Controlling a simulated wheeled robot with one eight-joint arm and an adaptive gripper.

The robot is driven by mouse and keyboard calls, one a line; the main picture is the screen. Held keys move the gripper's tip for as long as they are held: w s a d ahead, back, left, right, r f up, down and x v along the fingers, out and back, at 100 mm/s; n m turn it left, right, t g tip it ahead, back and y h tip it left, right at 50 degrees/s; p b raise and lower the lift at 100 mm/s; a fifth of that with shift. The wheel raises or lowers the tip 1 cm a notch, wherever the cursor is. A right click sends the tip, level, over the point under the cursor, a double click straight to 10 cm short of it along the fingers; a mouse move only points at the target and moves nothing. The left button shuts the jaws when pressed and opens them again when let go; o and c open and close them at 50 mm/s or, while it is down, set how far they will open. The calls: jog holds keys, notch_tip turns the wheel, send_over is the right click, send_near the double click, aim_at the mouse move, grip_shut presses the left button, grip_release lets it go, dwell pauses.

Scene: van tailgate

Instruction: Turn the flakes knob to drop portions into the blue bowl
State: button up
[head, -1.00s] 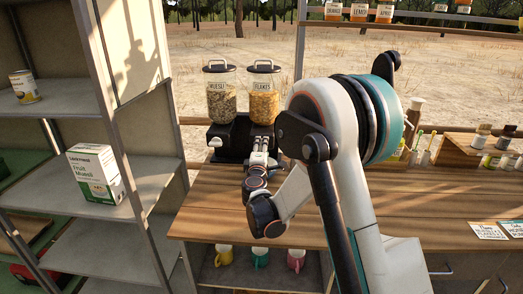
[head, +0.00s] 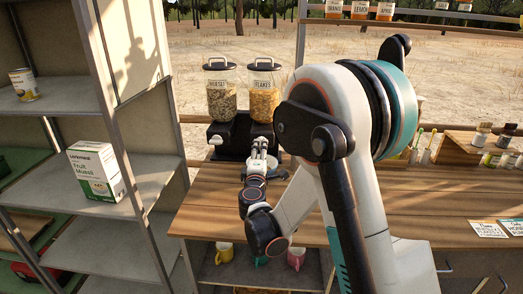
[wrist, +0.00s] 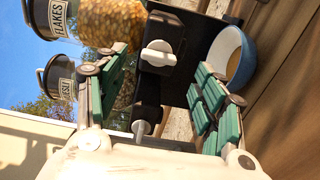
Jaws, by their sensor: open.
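The flakes dispenser (head: 263,105) stands on the wooden counter, a clear jar of golden flakes with a black lid. In the wrist view the flakes jar (wrist: 112,22) lies at the upper left, and its pale knob (wrist: 160,54) sits on the black base between my fingers, apart from them. My gripper (wrist: 163,66) is open and empty around the line to the knob. In the head view my gripper (head: 258,147) is in front of the base and hides the flakes knob. The blue bowl (wrist: 245,67) shows partly at the wrist view's upper right, behind a finger.
The muesli dispenser (head: 222,102) stands left of the flakes, its knob (head: 215,141) close to my gripper. A metal shelf (head: 80,235) with a Fruit Muesli box (head: 95,171) stands at the left. Mugs (head: 296,257) sit below the counter (head: 400,200). Jars stand at the right.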

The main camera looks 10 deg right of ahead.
jog(key=v, duration=0.6)
dwell(0.5)
